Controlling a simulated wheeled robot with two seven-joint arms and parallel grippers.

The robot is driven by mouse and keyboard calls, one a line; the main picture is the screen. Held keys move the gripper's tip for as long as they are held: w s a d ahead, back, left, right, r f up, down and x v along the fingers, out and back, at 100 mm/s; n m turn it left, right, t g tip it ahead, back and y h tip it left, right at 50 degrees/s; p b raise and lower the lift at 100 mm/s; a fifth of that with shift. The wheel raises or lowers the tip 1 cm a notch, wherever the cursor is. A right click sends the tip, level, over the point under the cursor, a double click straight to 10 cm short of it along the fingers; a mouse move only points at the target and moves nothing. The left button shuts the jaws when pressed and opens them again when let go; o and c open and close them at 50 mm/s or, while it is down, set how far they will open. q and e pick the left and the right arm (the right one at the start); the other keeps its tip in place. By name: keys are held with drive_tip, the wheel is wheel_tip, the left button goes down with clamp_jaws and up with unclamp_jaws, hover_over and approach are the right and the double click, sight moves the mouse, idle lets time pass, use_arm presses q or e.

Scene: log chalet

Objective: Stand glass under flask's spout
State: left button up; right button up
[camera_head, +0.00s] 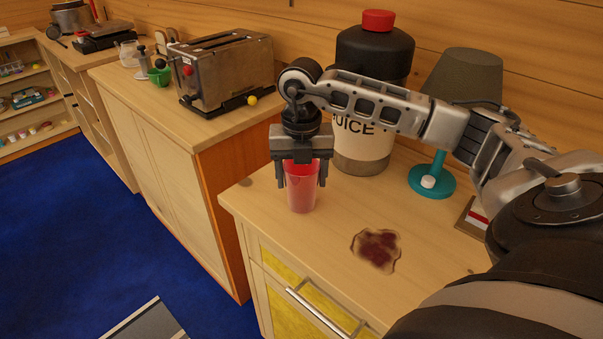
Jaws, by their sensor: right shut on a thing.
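The glass (301,195) is a translucent red tumbler, upright near the left edge of the wooden cabinet top. My right gripper (303,180) comes down from above and is shut on the glass, with a finger on each side. I cannot tell whether the glass's base touches the top. The flask (366,145) is large, with a black upper part, a red cap and a cream label reading "JUICE". It stands behind and to the right of the glass. My arm crosses in front of the flask, and its spout is not visible. My left gripper is not in view.
A dark red stain (376,250) lies on the cabinet top (310,240). A teal-based lamp (432,180) stands right of the flask. A metal toaster (222,72) and a green cup (159,76) stand on the counter at left. A drawer handle (318,312) is in front.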

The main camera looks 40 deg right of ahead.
drive_tip(key=shift+f, duration=0.2)
drive_tip(key=o, duration=1.1)
drive_tip(key=shift+r, duration=0.15)
wheel_tip(320, 180, up, 12)
drive_tip(key=shift+r, duration=0.1)
drive_tip(key=shift+a, duration=0.1)
